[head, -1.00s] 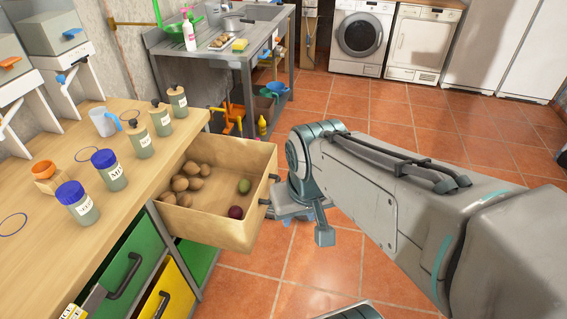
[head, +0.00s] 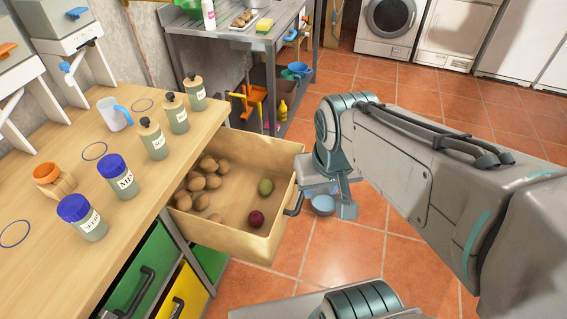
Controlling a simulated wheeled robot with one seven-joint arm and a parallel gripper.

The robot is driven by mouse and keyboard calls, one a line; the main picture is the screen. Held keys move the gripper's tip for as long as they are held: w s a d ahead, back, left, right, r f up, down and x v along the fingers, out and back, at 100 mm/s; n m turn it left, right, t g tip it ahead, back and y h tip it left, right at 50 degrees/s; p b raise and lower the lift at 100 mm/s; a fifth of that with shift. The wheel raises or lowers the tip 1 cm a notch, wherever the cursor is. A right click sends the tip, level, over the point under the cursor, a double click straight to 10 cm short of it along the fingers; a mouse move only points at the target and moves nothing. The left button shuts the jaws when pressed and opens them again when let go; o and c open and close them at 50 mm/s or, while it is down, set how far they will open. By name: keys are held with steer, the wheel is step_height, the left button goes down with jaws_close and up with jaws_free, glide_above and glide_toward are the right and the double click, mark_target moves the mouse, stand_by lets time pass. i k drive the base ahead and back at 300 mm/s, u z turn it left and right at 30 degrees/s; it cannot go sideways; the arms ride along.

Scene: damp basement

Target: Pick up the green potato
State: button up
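The green potato (head: 265,187) lies in the open wooden drawer (head: 238,235), toward its right side. A dark red potato (head: 256,218) lies just in front of it, apart from it. Several brown potatoes (head: 197,182) are heaped along the drawer's left side. My arm reaches in from the right and bends down just outside the drawer's right wall, by its handle. Nothing covers the green potato.
Below are a green drawer (head: 133,268) and a yellow drawer (head: 183,295). A metal sink table (head: 228,32) stands behind. Tiled floor (head: 335,255) is open on the right.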

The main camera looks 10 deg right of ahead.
mark_target(266, 186)
steer(key=z, duration=1.8)
steer(key=i, duration=1.7)
steer(key=u, duration=3.3)
steer(key=i, duration=0.5)
